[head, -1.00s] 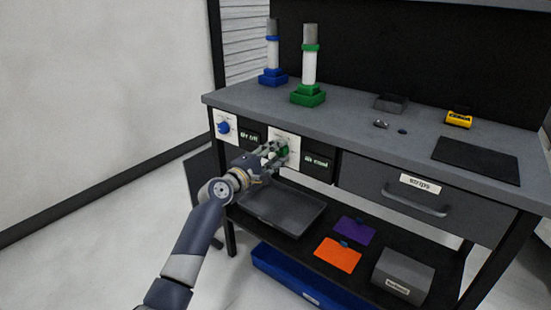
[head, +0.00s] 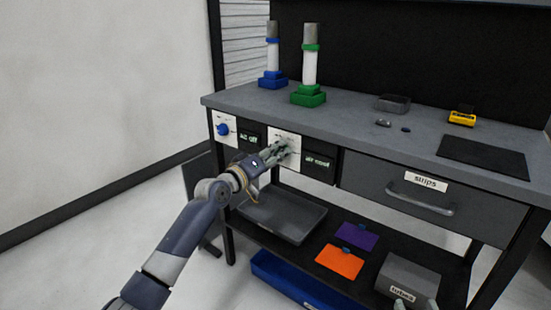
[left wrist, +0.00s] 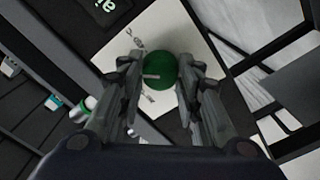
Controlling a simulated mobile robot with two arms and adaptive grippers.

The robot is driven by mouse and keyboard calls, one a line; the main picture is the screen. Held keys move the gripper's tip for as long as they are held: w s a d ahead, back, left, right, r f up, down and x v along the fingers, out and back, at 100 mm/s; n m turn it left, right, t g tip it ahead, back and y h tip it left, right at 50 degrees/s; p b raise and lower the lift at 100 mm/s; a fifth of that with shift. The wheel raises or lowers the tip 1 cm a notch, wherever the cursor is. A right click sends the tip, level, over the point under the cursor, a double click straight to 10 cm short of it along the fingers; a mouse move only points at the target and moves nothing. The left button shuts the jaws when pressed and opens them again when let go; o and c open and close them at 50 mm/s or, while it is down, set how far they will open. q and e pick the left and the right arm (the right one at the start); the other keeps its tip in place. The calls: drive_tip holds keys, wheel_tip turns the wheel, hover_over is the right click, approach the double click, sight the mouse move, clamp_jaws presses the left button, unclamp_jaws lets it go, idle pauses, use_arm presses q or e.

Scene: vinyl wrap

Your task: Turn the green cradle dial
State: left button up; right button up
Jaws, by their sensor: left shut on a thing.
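The green cradle dial (left wrist: 160,72) is a round knob with a pale mark, on a white panel (left wrist: 195,45). My left gripper (left wrist: 160,78) has its two fingers on either side of the dial and is shut on it. In the head view my left gripper (head: 283,151) is at the white panel on the bench front and hides most of the dial. A dark display (head: 318,161) beside it appears to read "air cool". Two fingertips of my right gripper (head: 415,304) show apart at the bottom edge.
A blue dial (head: 223,129) with its own display (head: 249,138) is left of the green one. A green cradle (head: 308,97) and a blue cradle (head: 272,80) hold upright cylinders on the bench. A strips drawer (head: 420,195) is to the right. A grey tray (head: 283,215) is below.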

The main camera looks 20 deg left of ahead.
use_arm(q)
drive_tip(key=m, duration=0.9)
drive_tip(key=shift+f+m, duration=0.1)
drive_tip(key=shift+m, duration=0.3)
use_arm(e)
drive_tip(key=shift+w+a+r+t, duration=0.15)
drive_tip(key=shift+r+t, duration=0.35)
drive_tip(key=shift+r, duration=0.35)
drive_tip(key=shift+f, duration=0.1)
use_arm(q)
drive_tip(key=o, duration=1.1)
